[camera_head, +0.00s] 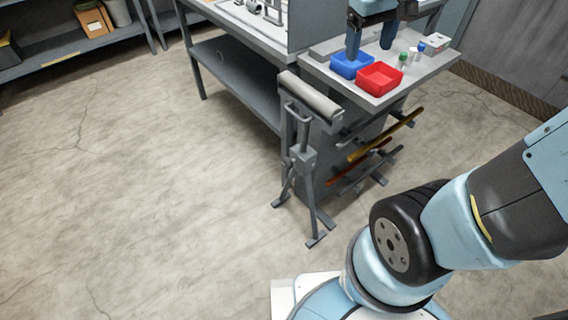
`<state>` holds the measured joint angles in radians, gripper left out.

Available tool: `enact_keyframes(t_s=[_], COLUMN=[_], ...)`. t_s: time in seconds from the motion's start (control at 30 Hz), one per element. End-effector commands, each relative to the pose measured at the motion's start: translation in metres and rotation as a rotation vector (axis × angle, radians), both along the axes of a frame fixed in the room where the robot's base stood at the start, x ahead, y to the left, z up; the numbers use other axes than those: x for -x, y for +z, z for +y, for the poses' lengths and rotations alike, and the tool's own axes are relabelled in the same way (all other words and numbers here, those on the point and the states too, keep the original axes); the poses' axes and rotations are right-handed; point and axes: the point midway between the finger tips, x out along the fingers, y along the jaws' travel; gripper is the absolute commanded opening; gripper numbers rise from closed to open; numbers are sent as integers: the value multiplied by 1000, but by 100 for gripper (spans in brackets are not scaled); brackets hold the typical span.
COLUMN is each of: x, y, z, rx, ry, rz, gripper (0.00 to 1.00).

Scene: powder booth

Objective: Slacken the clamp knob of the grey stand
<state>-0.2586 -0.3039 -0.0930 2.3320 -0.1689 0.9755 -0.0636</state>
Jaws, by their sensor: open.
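The grey stand (304,160) is a roller stand on splayed legs, upright on the floor in front of the workbench. A pale roller (310,95) lies across its top. A collar sits midway up its post. The clamp knob is too small to make out surely; a small dark part shows at the collar's left side. My gripper (371,46) is at the top of the view, pointing down with two dark blue fingers apart. It appears over the blue bin, up and right of the stand, and is empty. Its upper part is cut off by the frame.
A blue bin (352,66), a red bin (380,79) and small capped bottles stand on the bench end (420,78). Yellow and red bars (386,134) stick out of a rack right of the stand. Shelves (75,48) stand upper left. The floor left of the stand is clear.

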Motion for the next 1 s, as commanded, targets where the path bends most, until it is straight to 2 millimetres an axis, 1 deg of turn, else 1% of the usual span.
enact_keyframes(t_s=[0.03,0.2,0.37,0.5,0.67,0.8,1.0], x=[-10,-39,-63,-81,-98,-110,-121], y=[-8,-35,-64,-92,-128,-161,-212], z=[7,26,48,68,92,114,146], rx=[21,99,178,256,350,439,575], ry=[29,119,204,281,371,448,560], rz=[33,124,207,275,349,408,484], gripper=[75,75,75,75,75,75,75])
